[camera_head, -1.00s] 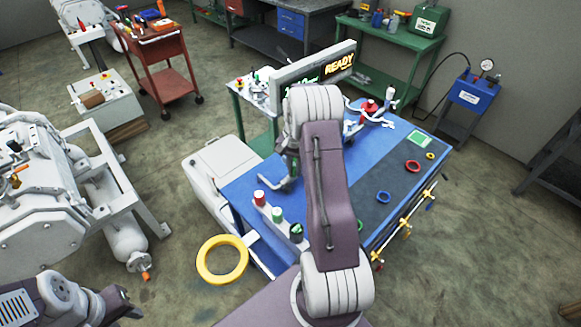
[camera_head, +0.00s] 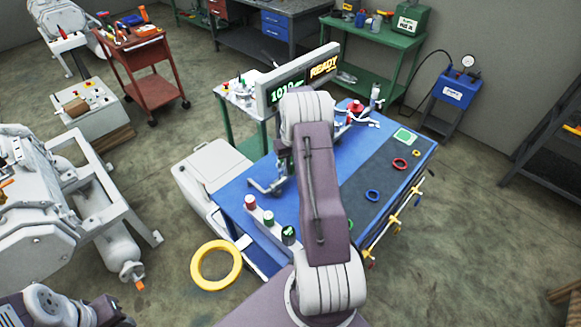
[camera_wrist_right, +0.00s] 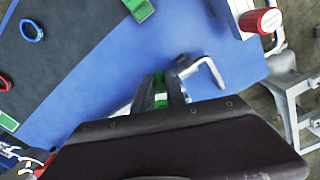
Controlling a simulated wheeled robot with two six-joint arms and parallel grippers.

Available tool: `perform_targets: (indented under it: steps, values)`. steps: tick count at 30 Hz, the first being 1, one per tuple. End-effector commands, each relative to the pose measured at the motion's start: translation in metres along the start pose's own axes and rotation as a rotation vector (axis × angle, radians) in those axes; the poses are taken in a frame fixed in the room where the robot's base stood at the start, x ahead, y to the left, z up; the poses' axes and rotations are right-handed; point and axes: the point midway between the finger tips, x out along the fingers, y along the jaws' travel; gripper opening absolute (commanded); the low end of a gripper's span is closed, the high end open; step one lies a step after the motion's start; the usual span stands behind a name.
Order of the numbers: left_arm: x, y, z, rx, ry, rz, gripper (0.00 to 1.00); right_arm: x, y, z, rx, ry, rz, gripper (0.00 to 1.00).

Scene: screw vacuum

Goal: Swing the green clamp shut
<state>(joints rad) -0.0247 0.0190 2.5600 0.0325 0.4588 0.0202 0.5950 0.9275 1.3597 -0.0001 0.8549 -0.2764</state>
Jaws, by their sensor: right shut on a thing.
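The green clamp (camera_wrist_right: 160,98) shows as a small green piece between the dark fingers of my right gripper (camera_wrist_right: 162,92) in the right wrist view. The gripper is shut on it, over the blue tabletop. A bent silver rod (camera_wrist_right: 207,72) sits beside the fingers; it also shows in the head view (camera_head: 266,186). In the head view my right arm covers most of the clamp area and the fingers. My left arm shows at the lower left corner, with a dark end (camera_head: 116,316) at the picture edge; its fingers cannot be made out.
A blue ring (camera_head: 372,196) and red ring (camera_head: 399,163) lie on the dark strip. A display (camera_head: 300,72) stands behind. A yellow ring (camera_head: 216,265) is near the front.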

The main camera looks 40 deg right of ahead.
Motion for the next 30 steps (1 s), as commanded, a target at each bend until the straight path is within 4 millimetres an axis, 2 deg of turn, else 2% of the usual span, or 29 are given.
perform_targets:
  steps: [17, 18, 20, 30]
  values:
    - [-0.0008, 0.0, -0.0001, 0.0, 0.0, 0.0, 0.36, -0.0019, 0.002, -0.003, -0.027, 0.007, 0.003, 0.0]
    - [-0.0008, 0.0, -0.0001, 0.0, 0.0, 0.0, 0.36, -0.002, 0.002, -0.003, -0.027, 0.007, 0.003, 0.24]
    - [-0.0008, 0.0, -0.0001, 0.0, 0.0, 0.0, 0.36, -0.0018, 0.0019, -0.0028, -0.027, 0.006, 0.002, 0.38]
    - [0.0011, 0.0, 0.0001, 0.0, 0.0, 0.0, 0.36, -0.0042, 0.0015, -0.0021, -0.026, 0.004, 0.001, 0.38]
